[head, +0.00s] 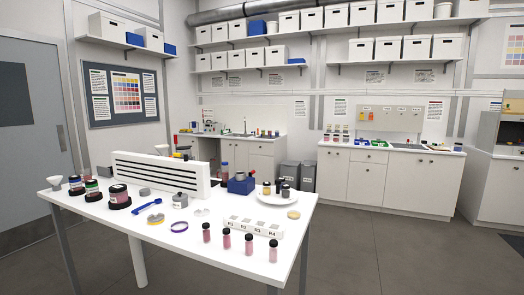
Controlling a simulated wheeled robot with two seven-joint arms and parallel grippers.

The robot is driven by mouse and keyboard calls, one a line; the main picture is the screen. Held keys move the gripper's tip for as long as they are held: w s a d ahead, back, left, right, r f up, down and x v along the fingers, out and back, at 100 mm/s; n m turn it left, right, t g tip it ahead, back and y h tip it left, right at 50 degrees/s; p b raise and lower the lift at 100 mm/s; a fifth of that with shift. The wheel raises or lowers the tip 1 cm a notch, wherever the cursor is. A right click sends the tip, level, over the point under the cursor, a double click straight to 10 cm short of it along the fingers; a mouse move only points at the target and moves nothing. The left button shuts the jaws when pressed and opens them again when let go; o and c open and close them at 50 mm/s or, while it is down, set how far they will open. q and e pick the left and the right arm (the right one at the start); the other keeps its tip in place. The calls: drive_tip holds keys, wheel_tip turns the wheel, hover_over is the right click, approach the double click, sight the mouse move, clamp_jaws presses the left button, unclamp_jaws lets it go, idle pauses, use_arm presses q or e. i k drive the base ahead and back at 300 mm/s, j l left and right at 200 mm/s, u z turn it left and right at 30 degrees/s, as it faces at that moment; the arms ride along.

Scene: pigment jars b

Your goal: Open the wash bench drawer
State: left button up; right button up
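A white bench (390,182) stands along the back wall at the right, with cabinet doors below its worktop. One shallow drawer front (369,156) with a small dark knob sits above a door there, and it looks shut. I cannot tell for sure which is the wash bench. Neither of my grippers is in view.
A white table (190,240) fills the near left, carrying jars, several pink vials, a slotted white rack (160,178) and a blue block. Two grey bins (300,176) stand between the back benches. Grey floor (375,245) is open right of the table, before the right bench.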

sight(254, 146)
drive_tip(key=i+l+z, duration=0.45)
drive_tip(key=l, duration=0.15)
drive_tip(key=i+l+z, duration=0.45)
drive_tip(key=i+l, duration=0.15)
drive_tip(key=i, duration=0.3)
drive_tip(key=i+l, duration=0.2)
drive_tip(key=i, duration=0.25)
drive_tip(key=i+l, duration=0.15)
drive_tip(key=i, duration=0.3)
drive_tip(key=i+j+u, duration=0.15)
drive_tip(key=i, duration=0.35)
drive_tip(key=i+u, duration=0.2)
drive_tip(key=i, duration=0.3)
drive_tip(key=i+l+u, duration=0.15)
drive_tip(key=i, duration=0.3)
drive_tip(key=i+u, duration=0.15)
drive_tip(key=i, duration=0.35)
drive_tip(key=i+l+u, duration=0.2)
drive_tip(key=i, duration=0.3)
drive_tip(key=i+l+u, duration=0.15)
drive_tip(key=i+l, duration=0.15)
drive_tip(key=i, duration=0.15)
drive_tip(key=i+j+u, duration=0.3)
drive_tip(key=i, duration=0.6)
drive_tip(key=i+l+u, duration=0.1)
drive_tip(key=i+u, duration=0.2)
drive_tip(key=i, duration=0.55)
drive_tip(key=i+l+u, duration=0.3)
drive_tip(key=i, duration=0.55)
drive_tip(key=i+j, duration=0.05)
